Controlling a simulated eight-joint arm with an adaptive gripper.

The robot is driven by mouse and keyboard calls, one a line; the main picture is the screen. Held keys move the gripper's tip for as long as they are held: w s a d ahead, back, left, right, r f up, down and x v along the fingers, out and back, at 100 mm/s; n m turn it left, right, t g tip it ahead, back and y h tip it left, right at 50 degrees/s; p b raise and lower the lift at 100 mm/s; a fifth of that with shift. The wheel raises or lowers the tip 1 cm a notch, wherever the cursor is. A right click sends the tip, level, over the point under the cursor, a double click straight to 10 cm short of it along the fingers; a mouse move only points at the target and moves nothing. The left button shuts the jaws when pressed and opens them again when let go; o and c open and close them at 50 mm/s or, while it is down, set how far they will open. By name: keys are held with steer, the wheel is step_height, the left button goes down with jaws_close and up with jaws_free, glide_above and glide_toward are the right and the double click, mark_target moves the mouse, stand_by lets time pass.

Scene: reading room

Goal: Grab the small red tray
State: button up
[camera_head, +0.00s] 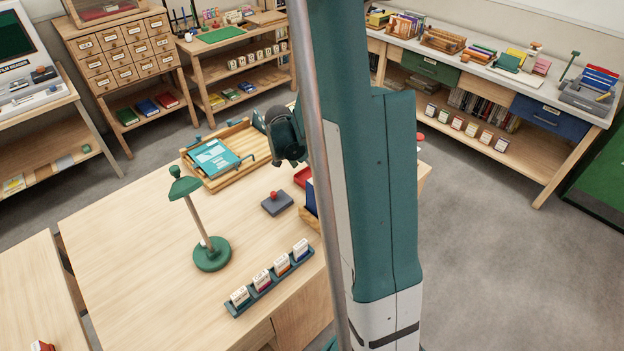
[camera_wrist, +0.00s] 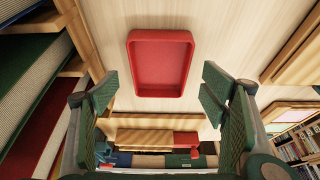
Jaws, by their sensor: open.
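The small red tray (camera_wrist: 161,62) lies on the pale wooden tabletop in the upper middle of the wrist view. It is rectangular with rounded corners and a raised rim, and looks empty. My gripper (camera_wrist: 160,92) is open, its green ridged fingers to the left and right of the view, with nothing between them. The tray shows beyond the fingertips, apart from them. In the head view a red patch (camera_head: 302,177) beside my arm may be the tray; my arm hides most of that area.
Books (camera_wrist: 40,110) stand close at the left of the wrist view, and wooden edges are at the right. On the table are a green lamp (camera_head: 211,252), a card rack (camera_head: 270,283), a grey block with a red knob (camera_head: 277,204) and a wooden tray (camera_head: 246,128). The front-left tabletop is clear.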

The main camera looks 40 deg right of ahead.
steer(key=shift+x, duration=1.5)
steer(key=c, duration=1.1)
steer(key=shift+r, duration=0.2)
steer(key=shift+r+p, duration=0.7)
steer(key=shift+r, duration=4.2)
